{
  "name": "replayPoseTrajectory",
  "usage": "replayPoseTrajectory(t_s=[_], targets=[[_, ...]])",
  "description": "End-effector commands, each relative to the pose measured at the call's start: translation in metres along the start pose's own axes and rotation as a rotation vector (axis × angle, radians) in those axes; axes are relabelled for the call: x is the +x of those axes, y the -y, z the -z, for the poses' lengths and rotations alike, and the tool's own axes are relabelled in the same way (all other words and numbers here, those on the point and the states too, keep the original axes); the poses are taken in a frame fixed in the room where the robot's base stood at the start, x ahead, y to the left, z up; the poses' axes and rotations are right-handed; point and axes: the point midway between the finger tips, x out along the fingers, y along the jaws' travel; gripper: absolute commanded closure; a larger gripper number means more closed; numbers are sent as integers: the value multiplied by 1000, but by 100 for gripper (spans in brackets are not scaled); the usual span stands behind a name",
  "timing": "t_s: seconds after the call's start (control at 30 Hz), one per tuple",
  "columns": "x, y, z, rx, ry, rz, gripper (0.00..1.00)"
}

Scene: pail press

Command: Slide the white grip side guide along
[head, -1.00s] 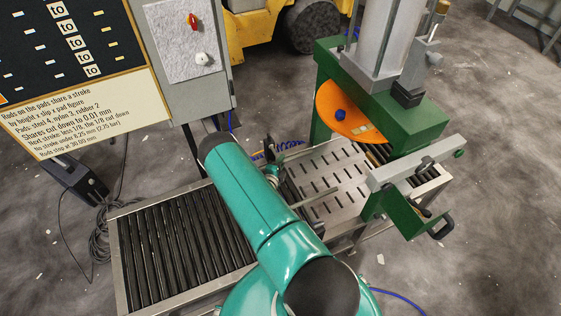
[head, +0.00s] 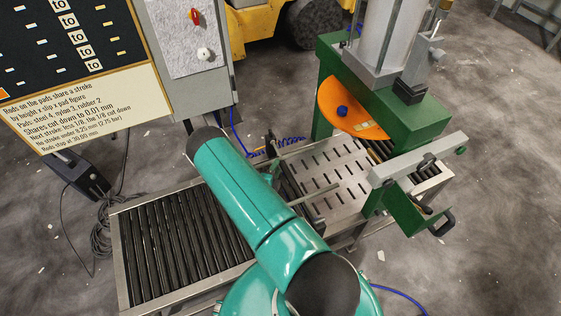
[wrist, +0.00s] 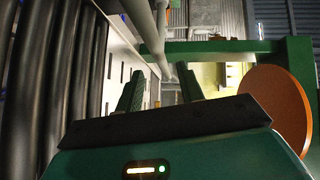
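A pale, whitish bar (wrist: 162,40) runs down the middle of the wrist view and ends around the gap between my fingers; I take it for the white grip of the side guide. My gripper (wrist: 160,90) has its two green fingers spread apart, with the bar's lower end between or just beyond them. No finger clearly touches it. In the head view, a thin pale rod (head: 315,197) crosses the slotted plate (head: 335,172), beside my arm. My gripper and most of the guide are hidden behind my teal arm there.
Black rollers (head: 180,250) lie left of my arm. The green press (head: 410,125) with an orange disc (head: 345,108) stands over the slotted plate. A grey clamp bar (head: 415,160) juts out at right. A sign (head: 95,105) and grey cabinet (head: 190,45) stand at upper left.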

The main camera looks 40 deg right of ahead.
Motion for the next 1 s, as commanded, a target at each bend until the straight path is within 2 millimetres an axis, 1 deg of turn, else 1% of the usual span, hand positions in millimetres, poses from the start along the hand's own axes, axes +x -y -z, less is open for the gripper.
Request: replayPoseTrajectory(t_s=[0.03,0.2,0.33,0.5,1.0], targets=[[-12,0,0,-2,1,-2,62],[-46,0,0,0,1,-1,62],[-61,0,0,0,1,-1,62],[-68,0,1,0,-1,0,62],[-67,1,-1,0,1,-2,62]])
